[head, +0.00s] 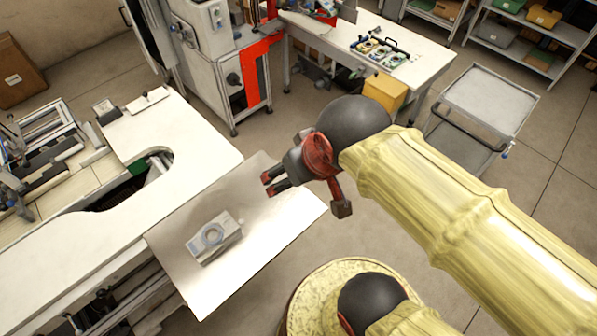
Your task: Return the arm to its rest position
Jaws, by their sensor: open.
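My arm, in a yellow cover with dark joints, reaches in from the right in the head view. My gripper (271,183) is open and empty. Its two dark fingers with red parts point left, above and up-right of a small pale block with a round ring, perhaps a tape reel holder (213,236). The block sits on a shiny metal sheet (275,225) at the table's right end. The gripper looks apart from the block. Its height above the sheet is hard to tell.
A white table (195,135) with a curved cutout holds machine parts at left. A grey machine with a red panel (258,75) stands behind. A white table (425,60) holds several reels. A grey cart (490,100) stands at right. Open floor (330,240) lies between.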

